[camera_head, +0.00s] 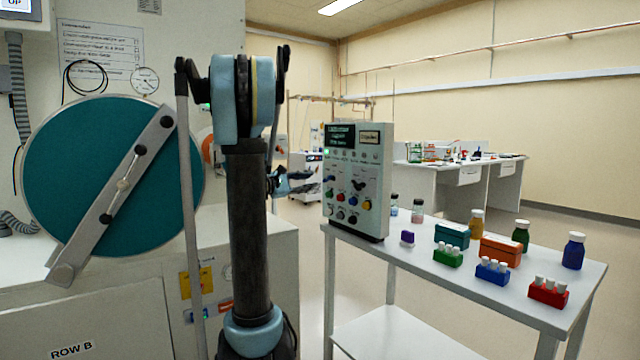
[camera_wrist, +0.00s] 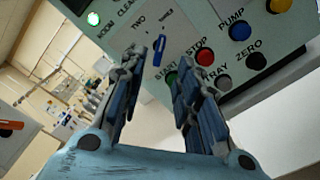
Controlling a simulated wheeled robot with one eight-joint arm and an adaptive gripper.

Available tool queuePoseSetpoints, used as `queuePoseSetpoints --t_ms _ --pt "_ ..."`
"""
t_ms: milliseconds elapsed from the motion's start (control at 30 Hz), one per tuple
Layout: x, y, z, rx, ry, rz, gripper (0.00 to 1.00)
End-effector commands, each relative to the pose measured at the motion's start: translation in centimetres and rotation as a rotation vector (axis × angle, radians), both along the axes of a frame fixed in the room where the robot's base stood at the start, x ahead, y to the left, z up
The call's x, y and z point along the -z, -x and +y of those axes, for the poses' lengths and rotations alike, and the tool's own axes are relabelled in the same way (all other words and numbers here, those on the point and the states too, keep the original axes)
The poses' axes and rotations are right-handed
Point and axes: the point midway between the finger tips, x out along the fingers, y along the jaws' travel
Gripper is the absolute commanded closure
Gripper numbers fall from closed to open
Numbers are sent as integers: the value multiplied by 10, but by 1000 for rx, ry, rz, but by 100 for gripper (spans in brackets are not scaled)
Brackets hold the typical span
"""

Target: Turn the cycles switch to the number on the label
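The control panel (camera_head: 360,165) stands upright at the left end of the white table. In the wrist view it fills the top (camera_wrist: 195,20), tilted. A small blue switch lever (camera_wrist: 159,50) sits beside the word TWO and another word too small to read surely. My gripper (camera_wrist: 157,62) is open, its two fingers pointing at the panel with the lever showing between their tips. I cannot tell whether they touch it. In the head view my gripper (camera_head: 294,184) is left of the panel, partly hidden by my arm. A small label (camera_head: 369,137) at the panel's top right is unreadable.
Near the lever are a red STOP button (camera_wrist: 205,59), a blue PUMP button (camera_wrist: 239,31) and a green button (camera_wrist: 171,79). Bottles and coloured tube racks (camera_head: 492,270) stand on the table (camera_head: 425,262). A large teal round door (camera_head: 75,150) is at left.

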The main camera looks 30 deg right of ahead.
Motion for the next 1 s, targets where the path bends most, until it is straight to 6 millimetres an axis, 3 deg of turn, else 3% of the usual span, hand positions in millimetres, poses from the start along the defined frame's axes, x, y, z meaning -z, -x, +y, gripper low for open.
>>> queuePoseSetpoints --t_ms 300,500,933,1000 --pt "0 -4 -49 0 0 -1 70" --pt "0 -6 -69 -1 0 -2 70" --pt "0 -7 -76 -2 0 -2 70" --pt "0 -7 -76 -2 0 -2 86"
